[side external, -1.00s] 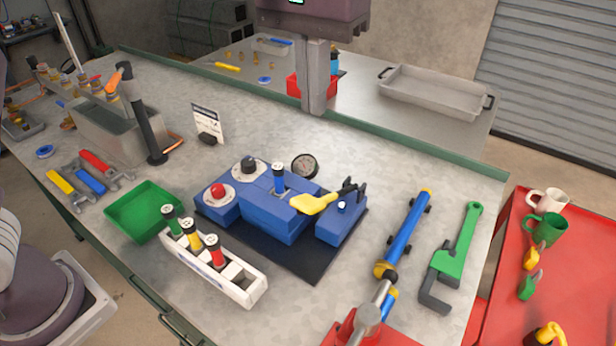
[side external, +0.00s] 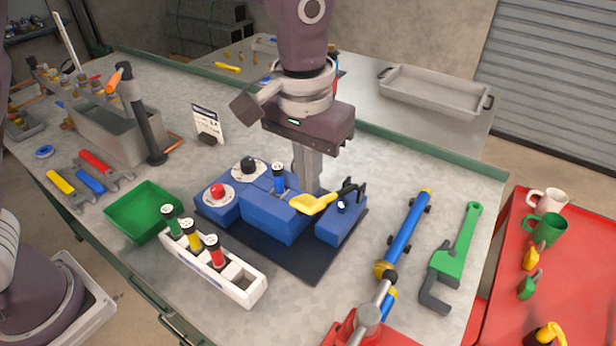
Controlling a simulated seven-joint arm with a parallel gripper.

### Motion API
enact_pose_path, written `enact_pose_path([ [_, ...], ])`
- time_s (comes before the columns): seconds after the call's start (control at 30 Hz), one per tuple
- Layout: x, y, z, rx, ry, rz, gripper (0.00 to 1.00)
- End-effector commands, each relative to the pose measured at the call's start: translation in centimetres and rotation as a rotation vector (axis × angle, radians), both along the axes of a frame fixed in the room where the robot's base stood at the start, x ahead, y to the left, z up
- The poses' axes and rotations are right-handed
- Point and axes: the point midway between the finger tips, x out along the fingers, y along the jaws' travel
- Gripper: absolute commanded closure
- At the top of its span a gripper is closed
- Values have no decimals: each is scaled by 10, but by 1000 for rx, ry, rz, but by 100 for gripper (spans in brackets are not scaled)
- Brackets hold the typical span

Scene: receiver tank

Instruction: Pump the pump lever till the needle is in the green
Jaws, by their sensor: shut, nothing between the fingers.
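The blue pump unit (side external: 270,215) sits on a black mat in the middle of the bench. My gripper (side external: 305,186) is shut and empty, pointing down just behind the unit, above and behind the yellow lever. Whether it touches anything cannot be told. The round gauge is hidden behind my gripper, so its needle cannot be read.
A white rack (side external: 215,268) with several coloured cylinders and a green tray (side external: 148,212) stand at the front left. A blue tube tool (side external: 408,235) and a green wrench (side external: 458,247) lie to the right. A small sign card (side external: 208,122) stands behind.

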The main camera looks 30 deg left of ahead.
Motion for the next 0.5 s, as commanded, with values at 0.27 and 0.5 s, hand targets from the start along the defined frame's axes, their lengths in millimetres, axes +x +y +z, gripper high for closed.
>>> enact_pose_path([
  [0.27, -3, 0, -6, 0, -1, 0, 100],
  [0.5, -7, 0, -10, 4, -22, -1, 100],
])
